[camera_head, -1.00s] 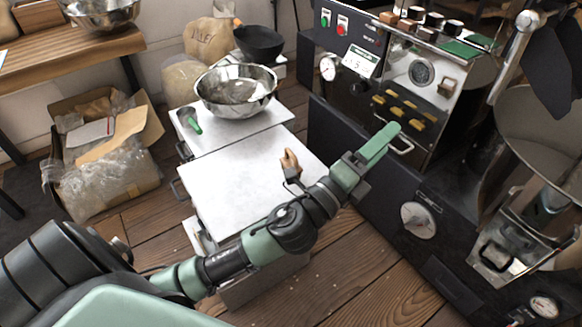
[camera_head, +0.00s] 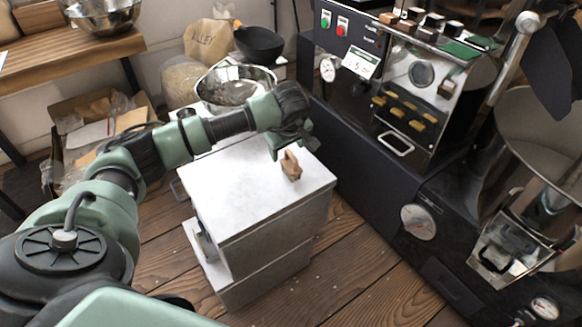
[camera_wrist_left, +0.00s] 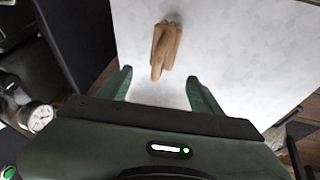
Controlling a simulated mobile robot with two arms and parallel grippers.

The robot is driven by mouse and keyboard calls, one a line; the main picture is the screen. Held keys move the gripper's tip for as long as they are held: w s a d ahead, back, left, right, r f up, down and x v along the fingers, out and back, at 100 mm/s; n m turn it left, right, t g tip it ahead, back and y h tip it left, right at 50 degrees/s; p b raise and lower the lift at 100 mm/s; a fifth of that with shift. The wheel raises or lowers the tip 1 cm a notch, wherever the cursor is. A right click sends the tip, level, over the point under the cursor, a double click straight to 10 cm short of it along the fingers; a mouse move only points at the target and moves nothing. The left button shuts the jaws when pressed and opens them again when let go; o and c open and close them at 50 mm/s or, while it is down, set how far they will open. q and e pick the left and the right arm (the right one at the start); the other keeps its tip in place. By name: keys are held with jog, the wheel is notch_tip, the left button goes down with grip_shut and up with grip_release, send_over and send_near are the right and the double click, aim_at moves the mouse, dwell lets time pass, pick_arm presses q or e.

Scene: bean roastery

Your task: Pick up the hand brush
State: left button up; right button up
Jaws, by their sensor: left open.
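The hand brush (camera_head: 291,166) is a small brown wooden thing on the white top of a cabinet (camera_head: 237,196), near its right rear edge. In the left wrist view the brush (camera_wrist_left: 165,48) lies on the pale surface, ahead of the fingertips and roughly centred between them. My left gripper (camera_head: 284,150) is above the cabinet top, just behind and left of the brush in the head view. My right gripper is not in view.
A metal bowl (camera_head: 236,86) stands behind my left arm. The dark roasting machine (camera_head: 345,130) stands close to the cabinet's right side. A cardboard box (camera_head: 70,120) is on the floor at left. The front of the cabinet top is clear.

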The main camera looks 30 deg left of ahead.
aim_at(287, 161)
pick_arm(q)
jog(key=x, duration=0.3)
jog(key=shift+s+d+f+b, duration=0.15)
jog(key=shift+f+b, duration=0.2)
jog(key=shift+f, duration=0.05)
jog(key=x, duration=0.3)
jog(key=shift+f+b, duration=0.25)
jog(key=shift+b, duration=0.15)
jog(key=shift+r, duration=0.1)
grip_shut()
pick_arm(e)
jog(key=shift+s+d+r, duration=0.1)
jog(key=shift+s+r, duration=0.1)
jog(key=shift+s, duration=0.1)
pick_arm(q)
jog(key=shift+r, duration=0.15)
notch_tip(287, 161, up, 7)
jog(key=shift+r+p, duration=0.15)
jog(key=shift+p, duration=0.7)
notch_tip(287, 161, up, 12)
jog(key=p, duration=0.1)
jog(key=shift+r+p, duration=0.2)
jog(key=shift+p, duration=0.2)
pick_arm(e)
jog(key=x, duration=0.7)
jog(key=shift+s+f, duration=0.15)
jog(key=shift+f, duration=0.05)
